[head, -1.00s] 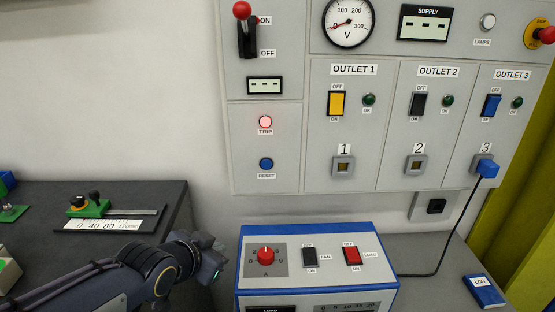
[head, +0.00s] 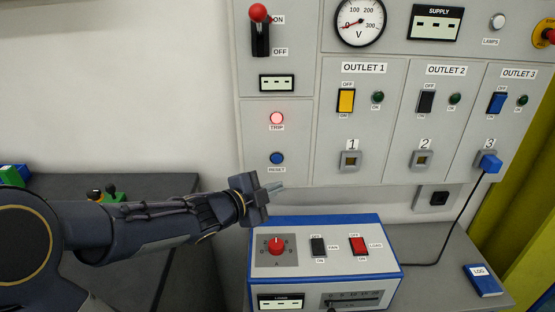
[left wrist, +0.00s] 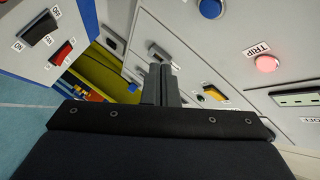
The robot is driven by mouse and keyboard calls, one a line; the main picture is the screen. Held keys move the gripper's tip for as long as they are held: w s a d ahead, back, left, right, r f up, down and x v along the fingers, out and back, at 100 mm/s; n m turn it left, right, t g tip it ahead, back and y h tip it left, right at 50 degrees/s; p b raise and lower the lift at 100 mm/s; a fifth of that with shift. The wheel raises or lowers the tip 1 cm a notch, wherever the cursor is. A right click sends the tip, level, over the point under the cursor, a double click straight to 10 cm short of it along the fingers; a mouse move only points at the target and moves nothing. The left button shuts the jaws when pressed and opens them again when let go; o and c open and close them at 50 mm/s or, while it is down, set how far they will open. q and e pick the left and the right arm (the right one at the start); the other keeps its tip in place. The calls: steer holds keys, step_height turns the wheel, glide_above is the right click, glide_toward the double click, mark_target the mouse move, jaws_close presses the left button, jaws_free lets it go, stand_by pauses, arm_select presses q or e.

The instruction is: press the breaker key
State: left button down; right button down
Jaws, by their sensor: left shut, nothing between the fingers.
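The grey panel (head: 278,190) carries a lever with a red knob (head: 258,13) between ON and OFF labels; the knob is up by ON. Below it are a lit red TRIP lamp (head: 277,118) and a blue RESET button (head: 277,158). Outlet rockers are yellow (head: 346,101), black (head: 426,102) and blue (head: 497,103). No label reads "breaker". My left gripper (head: 276,187) is shut and empty, just below the RESET button in the picture. In the left wrist view its fingers (left wrist: 160,86) are together, with the blue button (left wrist: 210,8) and TRIP lamp (left wrist: 267,63) beyond. My right gripper is out of view.
A blue-and-white load box (head: 325,275) with a red dial and two rockers stands below the panel. A blue plug (head: 490,164) with a black cable sits in outlet 3. A blue LOG book (head: 482,281) lies at right. A dark bench (head: 70,185) is at left.

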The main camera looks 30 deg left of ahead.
mark_target(277, 159)
arm_select(q)
steer(key=w+a+p, duration=0.1)
steer(key=w+a, duration=0.3)
steer(key=w, duration=0.3)
steer(key=shift+w+a+p, duration=0.15)
steer(key=shift+a+p, duration=0.15)
steer(key=shift+p, duration=0.1)
steer(key=shift+w, duration=0.1)
stand_by(1.7)
steer(key=shift+w+a, duration=0.25)
steer(key=shift+w, duration=0.05)
steer(key=shift+w+a, duration=0.2)
steer(key=shift+w, duration=0.15)
stand_by(0.7)
steer(key=shift+s+d, duration=0.1)
steer(key=shift+s, duration=0.05)
steer(key=shift+s+d, duration=0.35)
steer(key=shift+s, duration=0.25)
